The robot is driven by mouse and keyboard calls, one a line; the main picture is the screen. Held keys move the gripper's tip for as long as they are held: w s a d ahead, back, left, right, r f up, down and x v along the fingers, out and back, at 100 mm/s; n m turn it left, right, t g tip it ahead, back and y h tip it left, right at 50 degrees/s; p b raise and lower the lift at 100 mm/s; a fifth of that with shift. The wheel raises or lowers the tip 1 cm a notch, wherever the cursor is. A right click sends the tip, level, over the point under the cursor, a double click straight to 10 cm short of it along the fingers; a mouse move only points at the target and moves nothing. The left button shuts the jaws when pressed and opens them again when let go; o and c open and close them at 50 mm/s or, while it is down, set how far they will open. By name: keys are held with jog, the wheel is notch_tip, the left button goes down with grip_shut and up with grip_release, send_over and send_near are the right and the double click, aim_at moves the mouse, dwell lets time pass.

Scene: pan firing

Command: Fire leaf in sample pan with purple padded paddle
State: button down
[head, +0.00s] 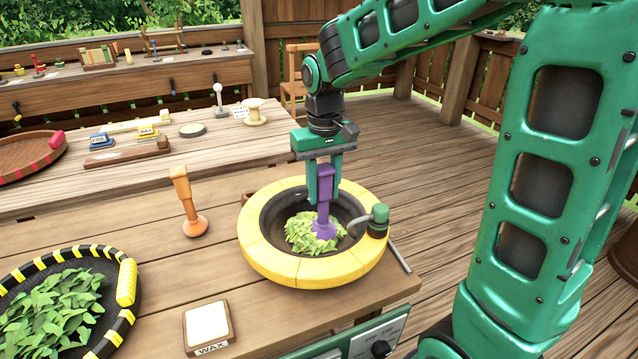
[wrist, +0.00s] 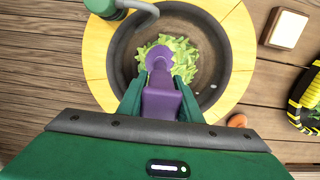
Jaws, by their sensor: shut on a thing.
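The purple paddle (head: 325,190) stands upright in my gripper (head: 323,178), which is shut on its handle. The paddle's padded foot is down in the green leaf (head: 302,232) inside the dark pan (head: 275,218). The pan has a wide yellow rim (head: 265,255). In the wrist view, the purple paddle (wrist: 160,90) sits between the fingers of my gripper (wrist: 160,98), with leaf (wrist: 180,55) around its foot. Whether the foot touches the pan's bottom is hidden by the leaf.
An orange paddle (head: 188,205) stands left of the pan. A tray of darker leaves (head: 55,310) is at the front left, with a wax block (head: 208,325) beside it. A green-capped spout (head: 379,218) sits on the pan's right rim. A second table behind holds several small items.

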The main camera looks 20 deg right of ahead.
jog(key=shift+s+a, duration=0.65)
jog(key=shift+s, duration=0.2)
jog(key=shift+s+a+r, duration=0.1)
jog(key=shift+r, duration=2.7)
jog(key=shift+s+a+r, duration=0.1)
jog(key=shift+r, duration=2.7)
